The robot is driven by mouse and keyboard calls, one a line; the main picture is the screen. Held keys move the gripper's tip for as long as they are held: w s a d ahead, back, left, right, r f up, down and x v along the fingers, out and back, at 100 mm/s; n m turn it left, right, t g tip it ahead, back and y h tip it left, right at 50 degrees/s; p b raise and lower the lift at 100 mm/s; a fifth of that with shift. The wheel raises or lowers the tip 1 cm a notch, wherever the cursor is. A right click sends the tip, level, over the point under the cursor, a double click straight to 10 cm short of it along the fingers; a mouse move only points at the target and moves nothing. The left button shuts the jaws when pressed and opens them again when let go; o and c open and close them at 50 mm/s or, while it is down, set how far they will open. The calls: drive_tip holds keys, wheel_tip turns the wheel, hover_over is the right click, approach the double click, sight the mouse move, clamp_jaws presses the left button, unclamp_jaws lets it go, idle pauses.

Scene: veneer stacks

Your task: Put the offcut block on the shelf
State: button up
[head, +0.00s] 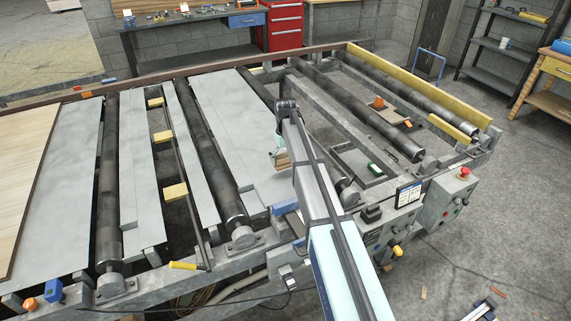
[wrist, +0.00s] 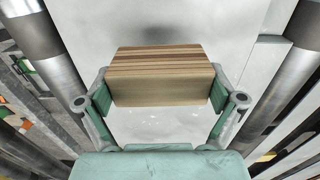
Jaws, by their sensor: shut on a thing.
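The offcut block (wrist: 160,60) is a small wooden block with layered brown stripes on one face. My gripper (wrist: 160,92) is shut on it, with one pad at each end in the wrist view. In the head view the block (head: 282,160) shows small beside my arm, over the pale sheet on the conveyor. My arm hides part of the gripper there; the gap below the block is hard to judge. A dark metal shelf unit (head: 497,46) stands far off at the back right, with a few small items on its boards.
The roller conveyor frame (head: 335,107) spreads around the gripper, with rollers and a yellow rail (head: 410,85). A control box (head: 445,197) stands at its near right. A wooden bench (head: 548,88) stands beside the shelf unit. Open floor (head: 500,170) lies right of the conveyor.

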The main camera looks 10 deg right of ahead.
sight(286, 165)
drive_tip(key=shift+f+p, duration=0.5)
drive_tip(key=shift+f, duration=1.35)
drive_tip(key=shift+f, duration=0.1)
drive_tip(key=o, duration=0.8)
drive_tip(key=shift+o, duration=0.2)
wheel_tip(286, 165, up, 12)
drive_tip(key=b, duration=0.4)
drive_tip(key=shift+f, duration=0.2)
drive_tip(key=shift+c, duration=0.7)
drive_tip(key=shift+r, duration=0.2)
drive_tip(key=c, duration=0.4)
drive_tip(key=shift+r, duration=0.15)
